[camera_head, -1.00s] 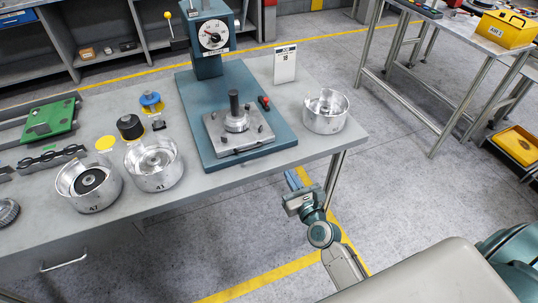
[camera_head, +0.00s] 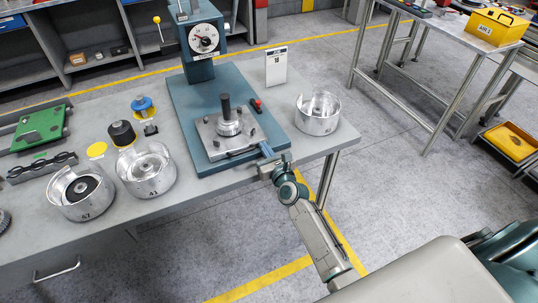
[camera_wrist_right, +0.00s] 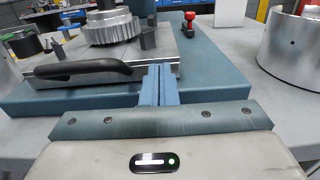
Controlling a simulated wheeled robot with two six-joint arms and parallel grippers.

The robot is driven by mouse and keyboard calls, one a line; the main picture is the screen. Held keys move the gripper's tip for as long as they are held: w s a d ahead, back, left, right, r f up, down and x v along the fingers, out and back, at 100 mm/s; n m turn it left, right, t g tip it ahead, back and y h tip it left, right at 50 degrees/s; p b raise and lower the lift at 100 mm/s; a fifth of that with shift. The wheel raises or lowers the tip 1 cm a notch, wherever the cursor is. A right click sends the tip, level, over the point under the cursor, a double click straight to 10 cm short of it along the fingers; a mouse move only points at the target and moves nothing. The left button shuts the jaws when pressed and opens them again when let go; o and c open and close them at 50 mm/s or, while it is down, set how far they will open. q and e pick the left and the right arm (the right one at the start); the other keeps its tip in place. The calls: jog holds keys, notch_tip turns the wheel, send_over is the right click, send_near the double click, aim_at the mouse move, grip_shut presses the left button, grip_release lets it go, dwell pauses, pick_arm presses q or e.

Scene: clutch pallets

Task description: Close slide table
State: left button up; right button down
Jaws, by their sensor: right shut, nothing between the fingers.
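The slide table (camera_head: 210,150) is a grey metal plate on the blue press base (camera_head: 187,105), with a toothed part and dark post (camera_head: 228,118) standing on it. Its black handle runs along the plate's front edge and shows in the right wrist view (camera_wrist_right: 82,70). My right gripper (camera_head: 266,150) is at the front right edge of the base, shut and empty. In the wrist view its blue fingers (camera_wrist_right: 159,85) are together, just right of the handle's right end and close to the plate's front. I cannot tell whether they touch it. My left gripper is out of view.
A metal cup (camera_head: 317,113) stands right of the base, with a white sign (camera_head: 276,67) behind it. A red-tipped part (camera_head: 256,104) lies on the base. Two cups, 42 (camera_head: 82,205) and 41 (camera_head: 158,182), stand on the left. The gauge column (camera_head: 196,55) rises behind.

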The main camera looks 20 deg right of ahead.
aim_at(259, 138)
jog(key=shift+w, duration=0.1)
jog(key=w, duration=0.4)
jog(key=shift+w+a+b, duration=0.1)
jog(key=shift+w+b, duration=0.1)
jog(key=shift+b, duration=0.2)
jog(key=shift+w, duration=0.3)
jog(key=shift+s+r, duration=0.1)
jog(key=shift+s, duration=0.05)
